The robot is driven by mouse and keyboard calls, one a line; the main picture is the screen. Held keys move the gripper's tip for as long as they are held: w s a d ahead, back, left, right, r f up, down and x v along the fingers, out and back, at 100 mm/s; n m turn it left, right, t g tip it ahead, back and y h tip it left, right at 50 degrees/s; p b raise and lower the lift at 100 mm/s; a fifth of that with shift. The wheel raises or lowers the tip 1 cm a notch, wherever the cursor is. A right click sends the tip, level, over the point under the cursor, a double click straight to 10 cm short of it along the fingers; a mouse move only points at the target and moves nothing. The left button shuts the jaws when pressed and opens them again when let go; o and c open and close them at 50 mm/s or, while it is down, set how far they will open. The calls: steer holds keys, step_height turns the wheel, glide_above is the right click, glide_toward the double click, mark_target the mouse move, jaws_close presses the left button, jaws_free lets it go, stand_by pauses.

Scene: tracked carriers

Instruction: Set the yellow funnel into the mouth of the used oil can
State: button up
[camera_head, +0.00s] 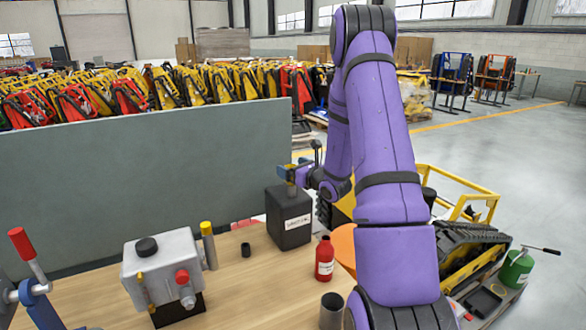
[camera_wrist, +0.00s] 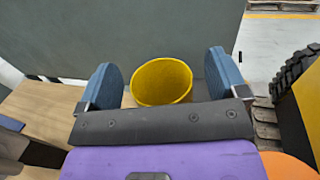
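The used oil can (camera_head: 289,222) is a dark, boxy can with a white label, standing on the wooden bench in the head view. The yellow funnel (camera_wrist: 162,82) lies between my gripper's blue fingers in the wrist view, its round mouth facing the camera. A small gap shows on each side of it. My gripper (camera_head: 291,173) is just above the can's top in the head view, with a bit of yellow beside the blue finger. The gripper looks open around the funnel. The can's mouth and the funnel's spout are hidden, so I cannot tell whether the spout is inside.
A grey machine block (camera_head: 163,265) is at left. A grey panel (camera_head: 140,190) rises behind the bench. A green can (camera_head: 516,268) is at right.

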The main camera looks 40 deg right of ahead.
steer(key=s, duration=1)
steer(key=shift+s, duration=0.4)
stand_by(0.5)
